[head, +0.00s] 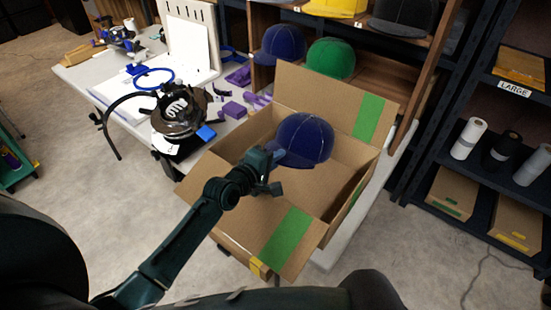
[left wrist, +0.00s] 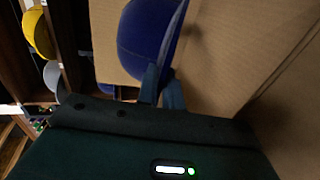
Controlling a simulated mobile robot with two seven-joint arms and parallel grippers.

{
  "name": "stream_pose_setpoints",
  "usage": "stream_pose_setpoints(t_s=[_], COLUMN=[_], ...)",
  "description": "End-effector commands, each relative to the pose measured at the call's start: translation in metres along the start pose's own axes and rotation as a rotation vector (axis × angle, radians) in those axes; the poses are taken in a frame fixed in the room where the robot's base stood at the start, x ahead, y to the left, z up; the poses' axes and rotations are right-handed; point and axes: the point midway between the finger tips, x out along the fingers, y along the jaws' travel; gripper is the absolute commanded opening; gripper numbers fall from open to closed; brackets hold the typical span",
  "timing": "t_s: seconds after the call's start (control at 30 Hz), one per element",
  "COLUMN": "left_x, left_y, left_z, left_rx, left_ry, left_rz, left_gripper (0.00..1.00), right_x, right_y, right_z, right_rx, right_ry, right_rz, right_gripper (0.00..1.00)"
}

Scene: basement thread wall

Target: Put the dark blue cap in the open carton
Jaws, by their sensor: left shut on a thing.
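The dark blue cap (head: 304,138) is over the inside of the open carton (head: 235,158), held by its brim. My left gripper (head: 277,160) is shut on the cap's brim. In the left wrist view the cap (left wrist: 143,38) sits between the fingertips (left wrist: 162,88), with carton cardboard (left wrist: 225,55) behind and beside it. The carton's flaps are spread, two of them with green tape. Whether the cap touches the carton floor cannot be told. My right gripper is not seen.
A shelf behind the carton holds another blue cap (head: 279,44), a green cap (head: 331,58) and a yellow cap (head: 336,7). A dark rack (head: 480,165) stands at right.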

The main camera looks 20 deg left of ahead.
Motion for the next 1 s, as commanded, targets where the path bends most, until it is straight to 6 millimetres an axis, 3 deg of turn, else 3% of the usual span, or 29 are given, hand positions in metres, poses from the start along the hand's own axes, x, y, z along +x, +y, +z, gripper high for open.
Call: stream_pose_setpoints(t_s=[0.03, 0.07, 0.33, 0.67, 0.77, 1.0], left_x=[0.000, 0.000, 0.000, -0.005, -0.018, -0.071], left_y=[-0.010, -0.011, -0.013, -0.015, -0.014, -0.007], left_z=[0.002, 0.002, 0.004, 0.004, 0.004, 0.002], left_rx=[-0.003, -0.003, -0.003, -0.005, -0.004, 0.000], left_ry=[-0.004, -0.004, -0.006, -0.009, -0.008, -0.003], left_rz=[-0.020, -0.021, -0.025, -0.030, -0.029, -0.014], left_gripper=[0.00, 0.10, 0.32, 0.33, 0.33, 0.33], right_x=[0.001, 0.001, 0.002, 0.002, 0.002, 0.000], right_y=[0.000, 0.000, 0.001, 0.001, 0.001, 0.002], right_z=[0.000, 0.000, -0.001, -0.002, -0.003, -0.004], right_rx=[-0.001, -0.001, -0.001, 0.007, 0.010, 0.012], right_ry=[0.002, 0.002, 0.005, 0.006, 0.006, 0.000], right_rz=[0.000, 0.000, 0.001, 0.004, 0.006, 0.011], right_gripper=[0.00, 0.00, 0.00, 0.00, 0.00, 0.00])
